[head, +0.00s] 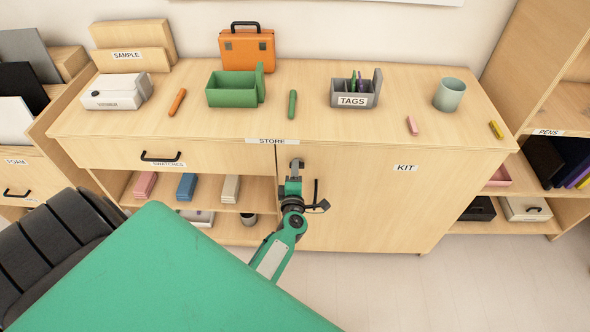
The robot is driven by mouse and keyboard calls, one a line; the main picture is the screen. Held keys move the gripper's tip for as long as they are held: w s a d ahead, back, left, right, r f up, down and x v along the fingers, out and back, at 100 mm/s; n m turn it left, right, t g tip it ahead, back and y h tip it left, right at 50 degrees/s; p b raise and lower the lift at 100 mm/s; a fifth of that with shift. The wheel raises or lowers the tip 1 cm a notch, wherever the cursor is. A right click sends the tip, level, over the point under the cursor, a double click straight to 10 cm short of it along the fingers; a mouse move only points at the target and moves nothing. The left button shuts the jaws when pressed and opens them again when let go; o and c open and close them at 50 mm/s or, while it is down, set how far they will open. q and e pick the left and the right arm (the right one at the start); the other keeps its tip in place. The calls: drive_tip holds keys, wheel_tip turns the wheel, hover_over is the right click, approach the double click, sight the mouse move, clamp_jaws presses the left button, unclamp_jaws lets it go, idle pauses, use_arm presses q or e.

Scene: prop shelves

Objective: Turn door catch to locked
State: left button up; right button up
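The KIT door (375,205) is the pale wooden front on the right half of the cabinet, and it looks closed. A black upright handle (316,189) is near its left edge. My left gripper (296,168) is at the door's upper left edge, just left of the handle, at the end of my green arm. A small grey part shows at its tip. I cannot tell the door catch apart from the fingertips there, nor its position, nor whether the fingers are open or shut. My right gripper is not in view.
The cabinet top (300,100) holds a green open box (232,91), an orange case (247,50), a TAGS holder (352,100) and a grey-green cup (449,95). An open shelf (262,193) is left of the door. Floor (490,285) lies clear in front, right.

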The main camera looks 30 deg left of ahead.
use_arm(q)
drive_tip(key=v, duration=1.3)
drive_tip(key=shift+p, duration=0.45)
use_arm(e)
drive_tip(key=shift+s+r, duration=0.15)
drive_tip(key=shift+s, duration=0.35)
use_arm(q)
drive_tip(key=shift+a, duration=0.1)
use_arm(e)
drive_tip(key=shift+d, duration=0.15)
